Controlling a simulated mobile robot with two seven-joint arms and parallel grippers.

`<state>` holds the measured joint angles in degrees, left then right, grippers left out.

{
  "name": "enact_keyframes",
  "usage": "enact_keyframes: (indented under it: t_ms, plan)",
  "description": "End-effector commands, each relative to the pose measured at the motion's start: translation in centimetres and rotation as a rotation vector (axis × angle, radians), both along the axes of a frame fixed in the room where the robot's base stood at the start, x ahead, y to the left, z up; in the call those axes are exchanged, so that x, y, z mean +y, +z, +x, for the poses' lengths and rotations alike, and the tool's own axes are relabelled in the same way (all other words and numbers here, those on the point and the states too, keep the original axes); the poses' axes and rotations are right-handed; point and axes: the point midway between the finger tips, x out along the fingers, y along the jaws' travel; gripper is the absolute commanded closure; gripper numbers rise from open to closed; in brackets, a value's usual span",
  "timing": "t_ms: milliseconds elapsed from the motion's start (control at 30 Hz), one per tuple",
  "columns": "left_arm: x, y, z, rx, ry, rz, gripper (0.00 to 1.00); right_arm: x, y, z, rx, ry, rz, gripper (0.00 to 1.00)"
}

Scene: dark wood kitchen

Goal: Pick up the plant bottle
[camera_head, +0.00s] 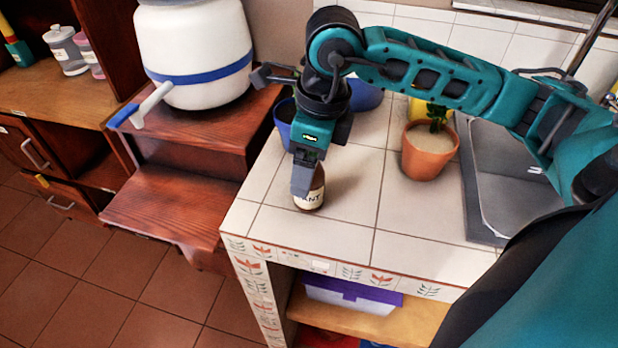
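The plant bottle (313,199) is a small brown bottle with a pale label on which "ANT" can be read. It stands upright on the white tiled counter (400,225), near its front left corner. My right arm reaches in from the right, and its gripper (303,185) points down at the bottle. The fingers overlap the bottle's upper part and hide its top and left side. I cannot tell whether they are closed on it. My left gripper is not in view.
A potted plant (428,160) stands to the right, beside a metal sink (510,185). Blue pots (285,115) are behind the gripper. A large white container (195,50) sits on wooden steps (185,205) at left. The counter front is clear.

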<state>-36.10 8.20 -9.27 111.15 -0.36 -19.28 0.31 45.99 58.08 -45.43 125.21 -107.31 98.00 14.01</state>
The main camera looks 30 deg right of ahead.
Motion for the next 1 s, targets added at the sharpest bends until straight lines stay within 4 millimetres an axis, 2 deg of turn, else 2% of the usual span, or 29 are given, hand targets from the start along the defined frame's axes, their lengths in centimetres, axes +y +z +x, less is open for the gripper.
enact_keyframes:
  t_ms: [100,367,1000]
  plan:
    - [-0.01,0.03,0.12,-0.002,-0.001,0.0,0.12,0.12,-1.09,0.12,0.001,0.0,0.001,0.16]
    - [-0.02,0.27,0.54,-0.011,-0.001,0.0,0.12,0.14,-1.23,0.15,-0.001,0.0,0.001,0.17]
    - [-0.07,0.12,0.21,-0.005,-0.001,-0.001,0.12,0.14,-1.17,0.16,-0.001,0.0,0.001,0.78]
